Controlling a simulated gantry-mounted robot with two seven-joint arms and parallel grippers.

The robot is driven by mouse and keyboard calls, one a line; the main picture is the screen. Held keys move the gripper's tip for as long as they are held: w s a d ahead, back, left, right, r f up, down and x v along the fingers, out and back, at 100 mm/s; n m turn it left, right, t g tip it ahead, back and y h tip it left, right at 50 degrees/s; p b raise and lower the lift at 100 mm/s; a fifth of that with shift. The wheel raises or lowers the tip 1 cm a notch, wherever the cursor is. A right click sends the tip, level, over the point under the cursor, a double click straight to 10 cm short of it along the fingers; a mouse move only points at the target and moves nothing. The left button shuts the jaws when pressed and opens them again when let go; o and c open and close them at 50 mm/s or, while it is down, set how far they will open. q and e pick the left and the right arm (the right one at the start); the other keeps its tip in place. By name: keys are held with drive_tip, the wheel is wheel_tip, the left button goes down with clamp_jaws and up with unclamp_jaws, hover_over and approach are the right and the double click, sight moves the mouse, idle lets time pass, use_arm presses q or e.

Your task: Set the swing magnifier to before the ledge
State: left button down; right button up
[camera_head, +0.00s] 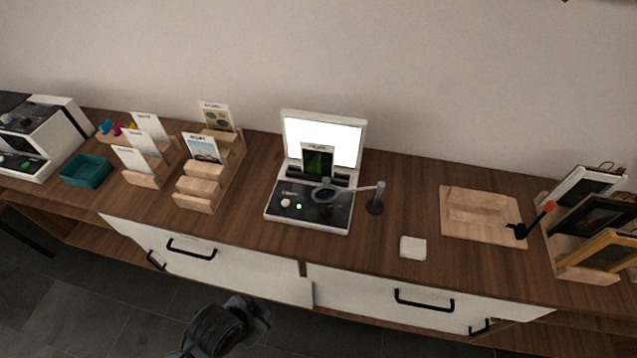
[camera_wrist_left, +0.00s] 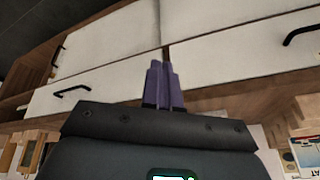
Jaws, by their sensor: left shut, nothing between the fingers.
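The swing magnifier (camera_head: 324,193) is a dark round lens on a thin arm from a small post (camera_head: 376,200) right of the light box. The lens hangs over the dark front panel of the light box (camera_head: 343,215). Behind it, a dark green card (camera_head: 318,160) stands on the ledge (camera_head: 343,178) before the bright screen. My left gripper (camera_head: 262,308) is in front of the cabinet, below the table top and well away from the magnifier. Its purple fingers are together and empty in the left wrist view (camera_wrist_left: 164,82). My right gripper is not in view.
Wooden card racks (camera_head: 195,190) and a teal tray (camera_head: 86,171) stand left. A white pad (camera_head: 413,247), a wooden board (camera_head: 480,214) and a rack of framed plates (camera_head: 590,250) are right. Drawer handles (camera_head: 424,301) stick out from the cabinet front.

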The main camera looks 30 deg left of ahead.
use_arm(q)
drive_tip(key=w+d+r+m+t+y+p, duration=0.1)
drive_tip(key=w+r+m+t+y+p, duration=0.15)
drive_tip(key=w+m+t+p, duration=0.65)
drive_tip(key=w+d+r+t+y+p, duration=0.1)
drive_tip(key=w+d+r+p, duration=0.3)
drive_tip(key=r, duration=0.3)
drive_tip(key=w+d+r+t+y+p, duration=0.1)
drive_tip(key=w+d+r+y+p, duration=0.1)
drive_tip(key=w+d+r, duration=0.35)
drive_tip(key=w+a+f+b, duration=0.1)
drive_tip(key=w+a, duration=0.6)
drive_tip(key=w, duration=0.4)
drive_tip(key=shift+w+f+h+b, duration=0.15)
drive_tip(key=shift+f+h+b, duration=0.15)
drive_tip(key=shift+f+h, duration=0.1)
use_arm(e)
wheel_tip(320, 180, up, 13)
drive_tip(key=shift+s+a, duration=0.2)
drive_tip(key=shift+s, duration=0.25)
use_arm(q)
drive_tip(key=shift+a, duration=0.1)
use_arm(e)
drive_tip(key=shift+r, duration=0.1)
